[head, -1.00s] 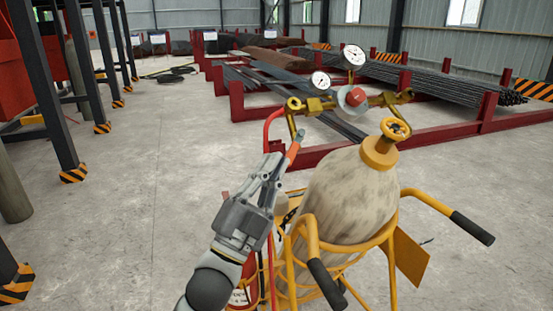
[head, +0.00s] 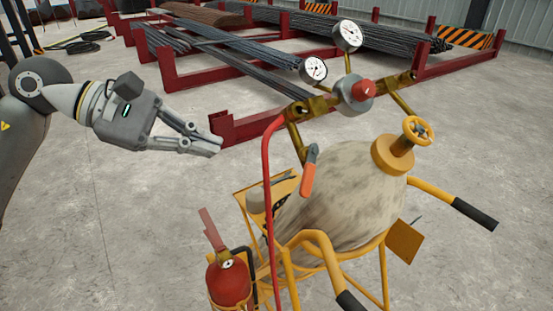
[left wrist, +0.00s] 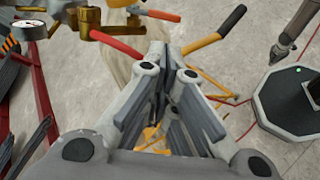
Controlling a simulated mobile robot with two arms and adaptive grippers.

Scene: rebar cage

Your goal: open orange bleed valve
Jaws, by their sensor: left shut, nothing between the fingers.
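The orange bleed valve lever (head: 307,178) hangs steeply downward below the brass regulator (head: 325,104), beside the red hose (head: 267,165). My left gripper (head: 218,146) is shut and empty, to the left of the lever and hose and apart from both. In the left wrist view the shut fingers (left wrist: 168,62) point toward the cylinder, and the orange lever (left wrist: 160,15) shows at the top edge beyond them. The tall mottled gas cylinder (head: 335,195) stands in its yellow cart, with a yellow handwheel (head: 417,130) on top.
A red fire extinguisher (head: 229,281) sits at the cart's left. Yellow cart handles with black grips (head: 474,214) stick out toward me and right. Two gauges (head: 347,36) stand above the regulator. Red racks with rebar (head: 235,50) lie behind.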

